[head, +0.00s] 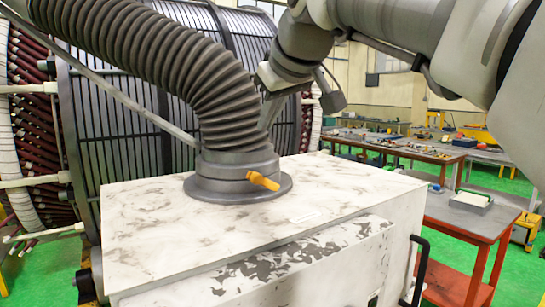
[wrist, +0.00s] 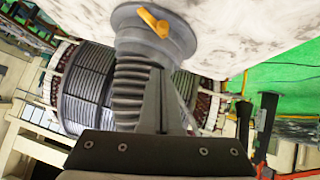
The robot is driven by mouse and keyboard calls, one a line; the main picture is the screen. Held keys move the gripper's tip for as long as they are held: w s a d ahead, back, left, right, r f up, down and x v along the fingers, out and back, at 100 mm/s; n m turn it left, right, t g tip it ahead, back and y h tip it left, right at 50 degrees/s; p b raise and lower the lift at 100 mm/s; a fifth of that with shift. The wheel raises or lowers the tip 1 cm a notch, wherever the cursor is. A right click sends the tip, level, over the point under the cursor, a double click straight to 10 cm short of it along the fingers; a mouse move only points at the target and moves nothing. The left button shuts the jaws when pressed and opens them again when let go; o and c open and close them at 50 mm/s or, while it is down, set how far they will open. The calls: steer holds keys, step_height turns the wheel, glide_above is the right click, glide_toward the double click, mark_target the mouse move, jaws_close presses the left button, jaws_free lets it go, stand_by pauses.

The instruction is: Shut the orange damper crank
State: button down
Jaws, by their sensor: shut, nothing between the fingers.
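The orange damper crank (head: 263,181) is a short lever on the front of the round grey collar (head: 215,186), slanting down to the right in the head view. In the wrist view the crank (wrist: 153,22) shows near the top, on the collar (wrist: 183,40). My gripper (head: 268,122) points down beside the right side of the ribbed hose, above the collar and apart from the crank. Its fingers (wrist: 158,78) are together and hold nothing. In the head view the fingertips are partly hard to make out against the hose.
The ribbed grey hose (head: 165,60) rises from the collar and arches left, close beside my gripper. The collar stands on a worn white cabinet (head: 150,225) with a black handle (head: 420,270). The large stator (head: 100,125) stands behind. Red workbenches (head: 465,222) are at right.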

steer(key=p, duration=0.1)
glide_above(251, 175)
steer(key=s+d, duration=0.1)
steer(key=s, duration=0.1)
step_height(251, 175, down, 8)
steer(key=shift+d+f, duration=0.15)
steer(key=shift+f, duration=0.4)
steer(key=shift+d+f, duration=0.15)
steer(key=shift+f, duration=0.35)
steer(key=shift+s+f, duration=0.1)
steer(key=shift+s+a+f+b, duration=0.15)
steer(key=shift+a+b, duration=0.05)
steer(key=shift+b, duration=0.1)
steer(key=shift+a+f+n+t+h+b, duration=0.15)
steer(key=shift+f+n+t+h+b, duration=0.15)
steer(key=shift+h+b, duration=0.15)
steer(key=shift+s+a+f+n+t+h+b, duration=0.2)
steer(key=shift+f+b, duration=0.15)
steer(key=shift+b, duration=0.25)
steer(key=shift+s+a+f+n+t+h+b, duration=0.2)
steer(key=shift+f+b, duration=0.15)
steer(key=shift+b, duration=0.2)
steer(key=shift+s+a+f+b, duration=0.15)
steer(key=shift+a+f+b, duration=0.15)
steer(key=shift+f+b, duration=0.4)
steer(key=shift+s+a+f+b, duration=0.15)
steer(key=shift+a+f+b, duration=0.1)
steer(key=shift+f+b, duration=0.35)
